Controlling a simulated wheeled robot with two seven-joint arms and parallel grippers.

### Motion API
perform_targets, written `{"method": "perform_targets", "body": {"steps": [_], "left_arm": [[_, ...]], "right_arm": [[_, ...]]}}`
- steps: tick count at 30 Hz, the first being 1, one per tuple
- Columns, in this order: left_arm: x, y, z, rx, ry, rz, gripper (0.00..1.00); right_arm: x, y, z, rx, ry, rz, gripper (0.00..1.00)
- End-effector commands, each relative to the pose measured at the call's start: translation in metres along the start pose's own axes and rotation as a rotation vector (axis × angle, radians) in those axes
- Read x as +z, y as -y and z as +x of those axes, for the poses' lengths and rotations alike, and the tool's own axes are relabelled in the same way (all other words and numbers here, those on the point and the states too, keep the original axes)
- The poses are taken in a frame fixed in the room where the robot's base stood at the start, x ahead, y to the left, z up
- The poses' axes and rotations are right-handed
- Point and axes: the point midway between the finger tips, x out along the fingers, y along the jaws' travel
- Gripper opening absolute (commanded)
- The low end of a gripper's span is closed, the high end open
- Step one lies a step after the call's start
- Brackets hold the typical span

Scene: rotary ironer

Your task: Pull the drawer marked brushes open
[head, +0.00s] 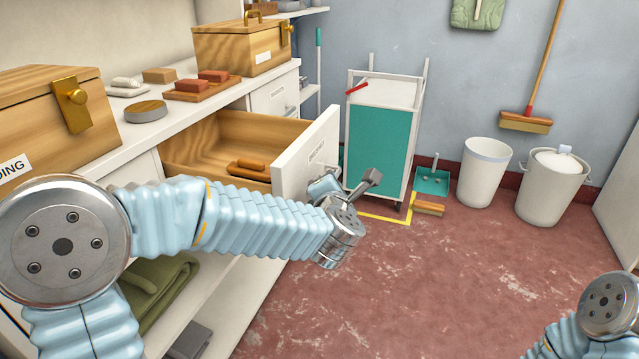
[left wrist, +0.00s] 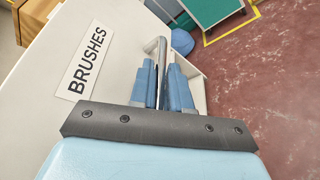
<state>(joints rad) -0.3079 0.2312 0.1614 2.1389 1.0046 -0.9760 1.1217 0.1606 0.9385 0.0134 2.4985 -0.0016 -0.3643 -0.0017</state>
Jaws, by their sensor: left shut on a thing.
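The drawer marked BRUSHES (head: 292,172) stands well out from the white cabinet in the head view, its wooden inside showing. Its white front with the BRUSHES label (left wrist: 86,60) fills the left of the left wrist view. My left gripper (left wrist: 163,82) is shut on the drawer's upright metal bar handle (left wrist: 162,50), with a blue finger on each side. In the head view the left gripper (head: 326,186) is at the outer face of the front, partly hidden by my wrist. My right gripper is out of view; only part of my right arm shows at the lower right.
A wooden brush (head: 248,170) lies in the drawer. The countertop (head: 190,112) holds wooden boxes, soap-like blocks and a round tin. A white and teal cart (head: 380,150) stands beyond the drawer front, with a dustpan and bins farther right. The red floor (head: 430,280) in front is clear.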

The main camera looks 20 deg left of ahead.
Motion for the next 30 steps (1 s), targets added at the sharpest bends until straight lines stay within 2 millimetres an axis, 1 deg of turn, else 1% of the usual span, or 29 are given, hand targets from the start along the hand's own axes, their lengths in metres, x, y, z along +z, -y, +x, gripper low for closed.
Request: {"method": "perform_targets", "body": {"steps": [11, 12, 16, 25, 28, 30], "left_arm": [[0.001, 0.002, -0.001, -0.002, 0.0, 0.0, 0.0], [0.001, 0.002, -0.001, -0.002, 0.0, 0.0, 0.19], [0.001, 0.002, -0.001, -0.002, 0.0, 0.0, 0.38], [0.002, 0.001, -0.002, -0.001, 0.001, -0.001, 0.38], [0.002, 0.002, -0.011, -0.002, 0.002, -0.002, 0.38], [0.002, 0.001, -0.023, 0.0, 0.004, -0.002, 0.38]], "right_arm": [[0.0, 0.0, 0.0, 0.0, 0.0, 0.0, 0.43], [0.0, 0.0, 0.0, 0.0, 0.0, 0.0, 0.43], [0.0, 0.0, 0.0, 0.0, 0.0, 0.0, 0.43], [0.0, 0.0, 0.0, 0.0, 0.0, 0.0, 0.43], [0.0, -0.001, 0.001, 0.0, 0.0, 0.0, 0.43], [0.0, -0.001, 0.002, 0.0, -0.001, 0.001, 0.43]]}}
